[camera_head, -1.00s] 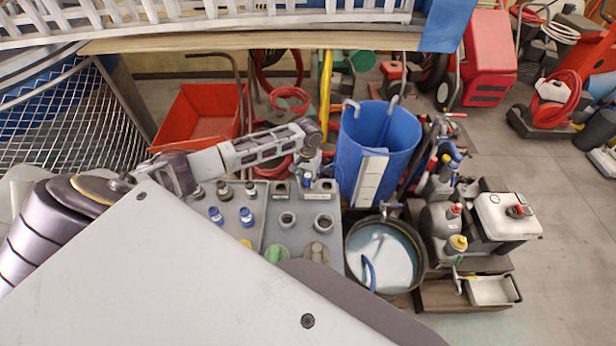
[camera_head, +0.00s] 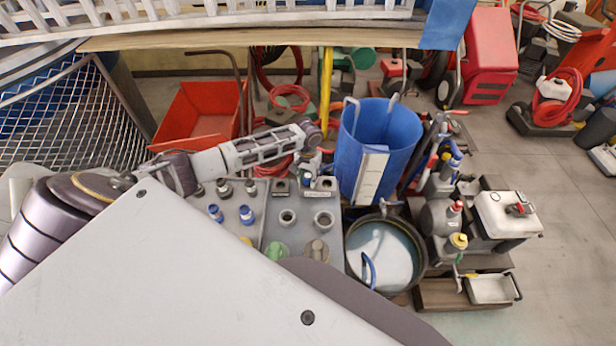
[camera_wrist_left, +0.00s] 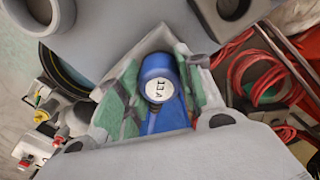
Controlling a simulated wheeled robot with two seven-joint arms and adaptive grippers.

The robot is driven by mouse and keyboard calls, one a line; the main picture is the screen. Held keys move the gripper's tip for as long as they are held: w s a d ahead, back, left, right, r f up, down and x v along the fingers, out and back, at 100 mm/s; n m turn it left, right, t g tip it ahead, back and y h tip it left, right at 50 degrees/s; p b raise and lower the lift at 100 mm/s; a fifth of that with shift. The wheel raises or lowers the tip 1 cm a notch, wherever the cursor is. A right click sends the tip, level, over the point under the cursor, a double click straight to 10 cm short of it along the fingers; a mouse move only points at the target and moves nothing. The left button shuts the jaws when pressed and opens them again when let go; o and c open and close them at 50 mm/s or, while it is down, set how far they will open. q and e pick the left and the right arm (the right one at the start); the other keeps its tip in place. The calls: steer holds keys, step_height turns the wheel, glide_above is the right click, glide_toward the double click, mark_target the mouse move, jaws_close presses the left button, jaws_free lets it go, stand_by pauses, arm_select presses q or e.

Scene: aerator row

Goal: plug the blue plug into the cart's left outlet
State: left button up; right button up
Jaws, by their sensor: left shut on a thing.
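My left gripper (camera_head: 309,168) is above the back part of the grey cart top (camera_head: 262,238) in the head view. It is shut on the blue plug (camera_wrist_left: 160,85), whose round white labelled end shows between the fingers in the left wrist view. A bit of blue shows below the gripper in the head view. Two dark-holed outlets stand at the back of the cart top: the left outlet (camera_head: 281,186) and a right one (camera_head: 326,184). The gripper is between and just above them. The plug's front end is hidden. My right gripper is out of view.
Two grey round fittings (camera_head: 288,217), blue-topped plugs (camera_head: 247,215) and green and beige knobs (camera_head: 278,250) stand on the cart. A blue bin (camera_head: 400,140) and a black-rimmed bucket (camera_head: 418,252) are close on the right. Red hoses lie behind.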

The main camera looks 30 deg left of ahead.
arm_select(q)
steer(key=shift+f, duration=0.2)
steer(key=o, duration=1.1)
steer(key=shift+r, duration=0.15)
steer(key=shift+r, duration=5.85)
